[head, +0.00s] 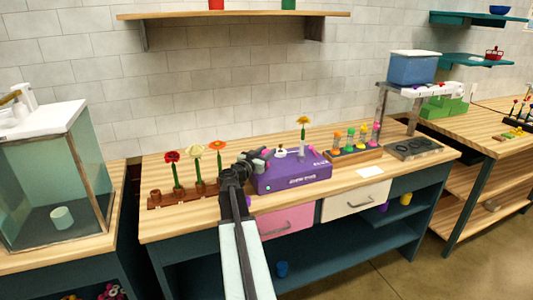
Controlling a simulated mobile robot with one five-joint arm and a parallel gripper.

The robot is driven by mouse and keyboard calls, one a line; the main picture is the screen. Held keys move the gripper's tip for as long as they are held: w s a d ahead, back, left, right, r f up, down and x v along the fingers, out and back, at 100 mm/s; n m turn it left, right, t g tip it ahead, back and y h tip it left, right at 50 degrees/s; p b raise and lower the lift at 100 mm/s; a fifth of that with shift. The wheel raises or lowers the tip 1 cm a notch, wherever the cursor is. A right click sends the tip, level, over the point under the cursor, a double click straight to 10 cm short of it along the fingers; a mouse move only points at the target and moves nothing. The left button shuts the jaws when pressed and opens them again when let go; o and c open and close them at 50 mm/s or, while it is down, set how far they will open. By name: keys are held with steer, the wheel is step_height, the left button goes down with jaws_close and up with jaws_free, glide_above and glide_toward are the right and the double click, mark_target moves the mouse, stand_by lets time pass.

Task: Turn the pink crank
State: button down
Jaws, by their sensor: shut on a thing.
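A purple box (295,180) with white lettering stands on the middle wooden bench. My black and grey gripper (261,157) is at the left end of the box, reached from the front. It is shut on a small pink part there, which looks like the pink crank (269,152). My gripper covers most of the crank, so its angle cannot be told.
A wooden rack (160,202) of red, yellow and orange flowers stands left of the box. A rack (353,157) of several coloured items stands right. A glass case (38,180) is at far left. A white card (369,171) lies near the front edge.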

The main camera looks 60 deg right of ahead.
steer(key=shift+w+d+r+m+g+y, duration=0.1)
steer(key=shift+m+g+y, duration=0.15)
steer(key=shift+m+g, duration=1.05)
steer(key=shift+w+m+g+y, duration=0.2)
steer(key=shift+m+g, duration=0.5)
steer(key=shift+g, duration=1.1)
steer(key=shift+s, duration=0.15)
steer(key=c, duration=1)
jaws_free()
steer(key=shift+g+y, duration=0.25)
steer(key=shift+g, duration=0.05)
